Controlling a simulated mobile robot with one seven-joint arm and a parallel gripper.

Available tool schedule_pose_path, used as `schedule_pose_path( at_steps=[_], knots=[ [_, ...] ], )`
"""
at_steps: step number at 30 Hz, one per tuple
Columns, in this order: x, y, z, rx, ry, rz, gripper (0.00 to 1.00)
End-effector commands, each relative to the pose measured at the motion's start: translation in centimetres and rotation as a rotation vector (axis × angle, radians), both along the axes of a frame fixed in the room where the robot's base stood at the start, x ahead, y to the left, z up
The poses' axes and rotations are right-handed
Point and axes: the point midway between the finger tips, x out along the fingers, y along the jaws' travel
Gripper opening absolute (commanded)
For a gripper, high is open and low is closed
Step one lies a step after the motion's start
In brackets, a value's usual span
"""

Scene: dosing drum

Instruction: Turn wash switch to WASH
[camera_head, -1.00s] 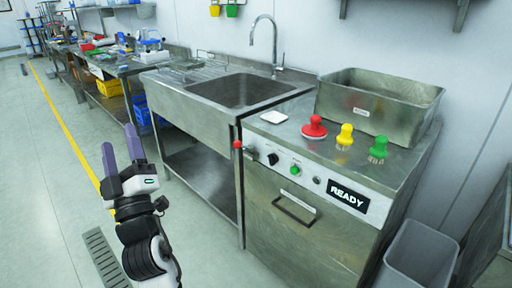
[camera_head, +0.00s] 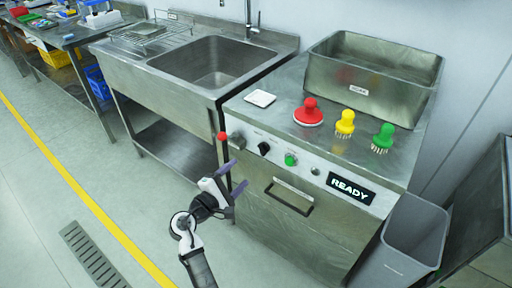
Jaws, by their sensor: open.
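The steel machine's front panel (camera_head: 328,184) carries several controls. A black knob (camera_head: 264,148) sits at its left, with a small label above it too small to read. It looks like the wash switch, but I cannot tell its setting. A red ball-ended lever (camera_head: 222,136) sticks out at the panel's left end. My gripper (camera_head: 236,176) is open and empty, in front of the machine, below and left of the black knob, apparently apart from it.
On the machine top are a steel bin (camera_head: 330,84), a white pad (camera_head: 260,98) and red (camera_head: 309,113), yellow (camera_head: 345,123) and green (camera_head: 383,137) brushes. A drawer handle (camera_head: 289,198) protrudes below the panel. A sink (camera_head: 213,64) stands left, a grey bin (camera_head: 411,240) right. Floor at left is clear.

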Motion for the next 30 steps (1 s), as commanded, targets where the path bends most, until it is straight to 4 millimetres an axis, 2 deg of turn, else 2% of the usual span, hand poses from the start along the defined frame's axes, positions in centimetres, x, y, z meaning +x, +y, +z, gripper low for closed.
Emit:
schedule_pose_path(
  at_steps=[12, 16, 22, 30],
  knots=[
    [7.0, -5.0, 0.4, 0.003, -0.003, 0.001, 0.62],
    [8.7, -6.2, 0.3, 0.004, -0.003, 0.002, 0.62],
    [10.0, -7.2, 0.2, 0.004, -0.002, 0.003, 0.62],
    [10.2, -7.3, 0.1, 0.005, -0.003, 0.004, 0.62]
  ],
)
